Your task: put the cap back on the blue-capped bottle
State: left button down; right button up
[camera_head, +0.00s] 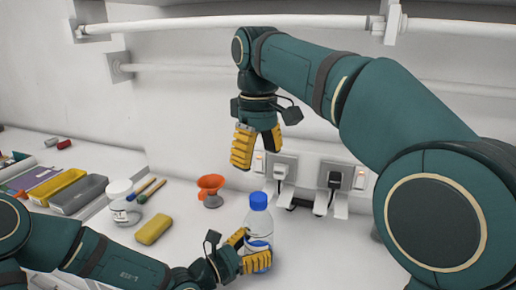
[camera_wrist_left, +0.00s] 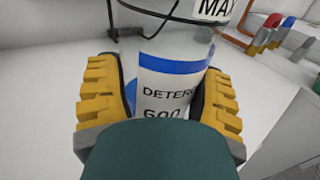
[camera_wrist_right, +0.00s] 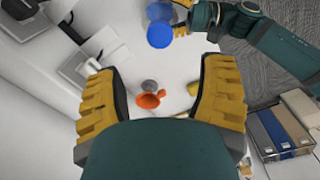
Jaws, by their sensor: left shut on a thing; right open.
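The clear bottle (camera_head: 259,222) stands upright on the white counter. It has a white and blue label, lettered "DETERG" in the left wrist view (camera_wrist_left: 172,78). The blue cap (camera_head: 258,200) sits on the bottle's top; it also shows in the right wrist view (camera_wrist_right: 159,35). Whether it is screwed tight cannot be told. My left gripper (camera_head: 248,250) is shut on the bottle's lower body, one finger on each side. My right gripper (camera_head: 259,153) is open and empty, above and behind the bottle, fingers pointing down.
An orange funnel (camera_head: 210,186) stands behind left of the bottle. A yellow sponge (camera_head: 153,230), a white-lidded jar (camera_head: 121,199) and trays (camera_head: 77,194) lie farther left. Plugged sockets (camera_head: 335,178) line the wall. The counter between funnel and bottle is clear.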

dwell(0.3)
pick_arm(q)
grip_release()
jog(key=v, duration=1.2)
jog(key=shift+s+a, duration=0.1)
